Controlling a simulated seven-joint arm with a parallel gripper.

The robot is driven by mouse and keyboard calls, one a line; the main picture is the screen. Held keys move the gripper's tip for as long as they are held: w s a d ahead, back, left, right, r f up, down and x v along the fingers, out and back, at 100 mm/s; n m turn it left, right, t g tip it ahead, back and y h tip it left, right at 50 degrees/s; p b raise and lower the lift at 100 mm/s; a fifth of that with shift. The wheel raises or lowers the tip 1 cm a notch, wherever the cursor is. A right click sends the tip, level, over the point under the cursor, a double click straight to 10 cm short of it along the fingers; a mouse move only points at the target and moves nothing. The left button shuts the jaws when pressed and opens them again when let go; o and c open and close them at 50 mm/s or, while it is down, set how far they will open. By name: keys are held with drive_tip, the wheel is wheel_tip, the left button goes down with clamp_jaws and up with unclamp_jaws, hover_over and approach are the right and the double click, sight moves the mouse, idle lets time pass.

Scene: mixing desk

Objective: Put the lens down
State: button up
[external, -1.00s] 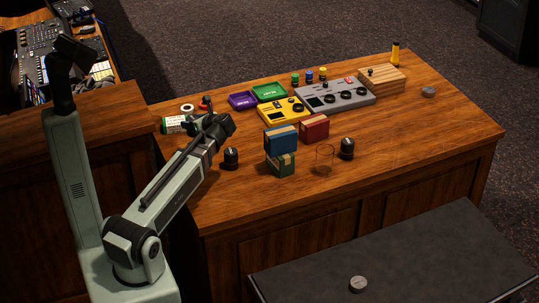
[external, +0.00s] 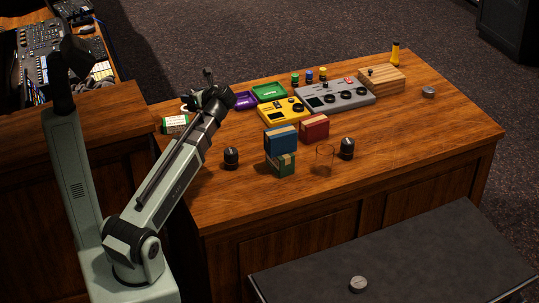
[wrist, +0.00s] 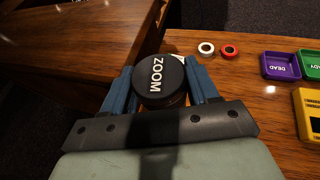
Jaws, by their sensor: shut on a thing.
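My gripper (wrist: 163,88) is shut on a black round lens (wrist: 158,76) marked ZOOM, with a blue finger on each side of it. In the external view my gripper (external: 207,98) is at the left part of the desk, near the purple tray; the lens cannot be made out clearly there. In the wrist view the lens appears over the left edge area of the desk, but its height above the wood is hard to tell.
Two dark cylinders (external: 231,157) (external: 347,148) stand on the wooden desk (external: 420,140). White (wrist: 206,48) and red (wrist: 229,50) rings lie beyond the lens. Purple (wrist: 282,66) and green (external: 270,92) trays, stacked boxes (external: 281,140) and a clear glass (external: 325,158) stand farther right.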

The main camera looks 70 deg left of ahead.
drive_tip(key=w+d+f+m+t, duration=0.1)
drive_tip(key=w+d+m+t, duration=0.3)
drive_tip(key=w, duration=0.5)
drive_tip(key=w+d+m+t, duration=0.25)
drive_tip(key=w+d, duration=0.25)
drive_tip(key=w, duration=0.3)
drive_tip(key=m+t+h, duration=1.1)
drive_tip(key=m, duration=0.3)
hover_over(373, 267)
wheel_tip(373, 267, down, 31)
drive_tip(key=shift+n, duration=0.25)
drive_tip(key=shift+f, duration=5.5)
drive_tip(key=o, duration=1.3)
drive_tip(key=shift+f, duration=0.1)
